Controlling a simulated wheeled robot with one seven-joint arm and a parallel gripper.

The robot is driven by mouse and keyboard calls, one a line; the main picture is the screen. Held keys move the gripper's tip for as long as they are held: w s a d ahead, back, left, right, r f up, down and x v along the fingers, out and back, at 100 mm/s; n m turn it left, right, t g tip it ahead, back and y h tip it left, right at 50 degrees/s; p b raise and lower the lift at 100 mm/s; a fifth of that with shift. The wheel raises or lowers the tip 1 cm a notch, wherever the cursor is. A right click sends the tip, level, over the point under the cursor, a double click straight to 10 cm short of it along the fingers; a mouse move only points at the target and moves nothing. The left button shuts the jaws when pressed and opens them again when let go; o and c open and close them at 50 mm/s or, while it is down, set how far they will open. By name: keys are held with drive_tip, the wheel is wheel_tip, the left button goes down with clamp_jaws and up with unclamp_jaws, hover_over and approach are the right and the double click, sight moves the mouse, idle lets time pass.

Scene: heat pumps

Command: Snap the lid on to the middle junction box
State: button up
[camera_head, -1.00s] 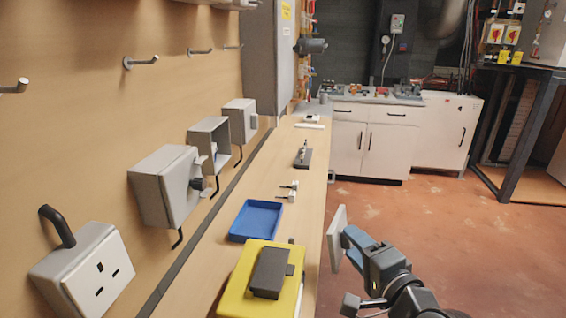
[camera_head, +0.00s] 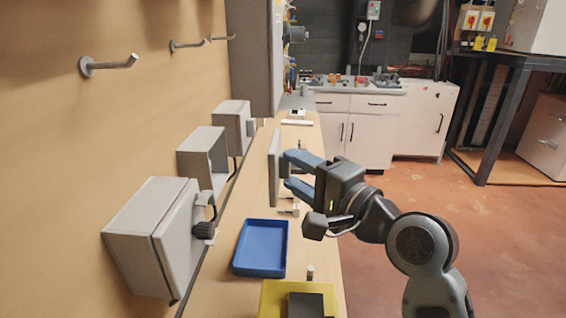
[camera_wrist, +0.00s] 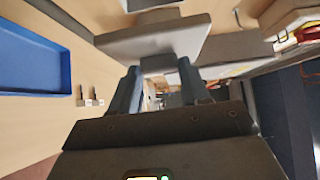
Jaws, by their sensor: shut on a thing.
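The middle junction box (camera_head: 203,155) is a grey box on the wall panel at the left, with its front open. The lid (camera_head: 274,168) is a flat grey plate held upright over the bench, to the right of that box and apart from it. My gripper (camera_head: 289,170) has blue fingers and is shut on the back of the lid. In the wrist view the lid (camera_wrist: 150,40) spans the area beyond the fingertips (camera_wrist: 160,76). The grip point itself is partly hidden by the lid.
A closed junction box with a black knob (camera_head: 150,235) is nearer, and another closed box (camera_head: 231,127) is farther. A blue tray (camera_head: 262,247) and a yellow case (camera_head: 275,300) sit on the bench below. Hooks (camera_head: 110,65) stick out above. Open floor lies right.

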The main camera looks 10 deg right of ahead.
drive_tip(key=w+a+p, duration=0.1)
drive_tip(key=a, duration=0.6)
drive_tip(key=shift+w+a, duration=0.2)
idle(0.4)
drive_tip(key=shift+a+r+p, duration=0.1)
drive_tip(key=shift+p, duration=0.25)
drive_tip(key=shift+w+a+p, duration=0.1)
drive_tip(key=shift+a+p, duration=0.55)
idle(2.0)
drive_tip(key=o, duration=0.6)
drive_tip(key=shift+c, duration=0.6)
drive_tip(key=shift+a, duration=0.1)
